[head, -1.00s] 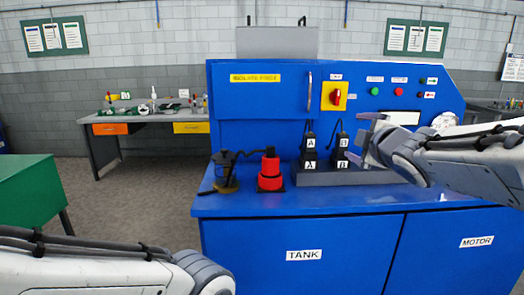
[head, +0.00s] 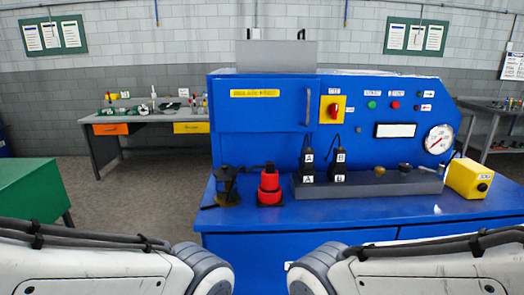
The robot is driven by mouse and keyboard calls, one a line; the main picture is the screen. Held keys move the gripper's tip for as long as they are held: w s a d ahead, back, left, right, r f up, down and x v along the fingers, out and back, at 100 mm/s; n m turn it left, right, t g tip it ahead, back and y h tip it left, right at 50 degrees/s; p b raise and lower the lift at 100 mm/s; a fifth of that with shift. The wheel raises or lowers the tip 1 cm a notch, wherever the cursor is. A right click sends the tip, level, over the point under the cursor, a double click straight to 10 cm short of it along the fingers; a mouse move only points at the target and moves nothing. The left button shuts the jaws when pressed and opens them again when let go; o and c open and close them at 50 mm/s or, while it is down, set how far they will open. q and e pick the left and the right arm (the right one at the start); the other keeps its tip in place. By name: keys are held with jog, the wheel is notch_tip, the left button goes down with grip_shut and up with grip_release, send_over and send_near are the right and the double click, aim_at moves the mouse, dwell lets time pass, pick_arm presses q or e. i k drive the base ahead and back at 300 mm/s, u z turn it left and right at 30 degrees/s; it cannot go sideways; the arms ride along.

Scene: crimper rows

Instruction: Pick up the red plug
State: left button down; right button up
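The red plug (head: 269,189) stands upright on the blue bench top (head: 330,222), left of the grey rail. It has a dark top and a black base. A black fixture (head: 227,187) stands close to its left, with a dark piece reaching from its top toward the plug. My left arm enters at the lower left and my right arm at the lower right. Both grippers are out of view below the picture, so I cannot see whether they are open or shut. No gripper is near the red plug.
Black plugs marked A (head: 307,160) and B (head: 338,162) stand at the grey rail (head: 370,184), with cables rising from them. A yellow box (head: 468,179) sits at the right end. Bare blue bench lies in front of the plug and rail.

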aim_at(270, 175)
jog(key=u, duration=2.45)
jog(key=i, duration=1.65)
jog(key=z, duration=3.05)
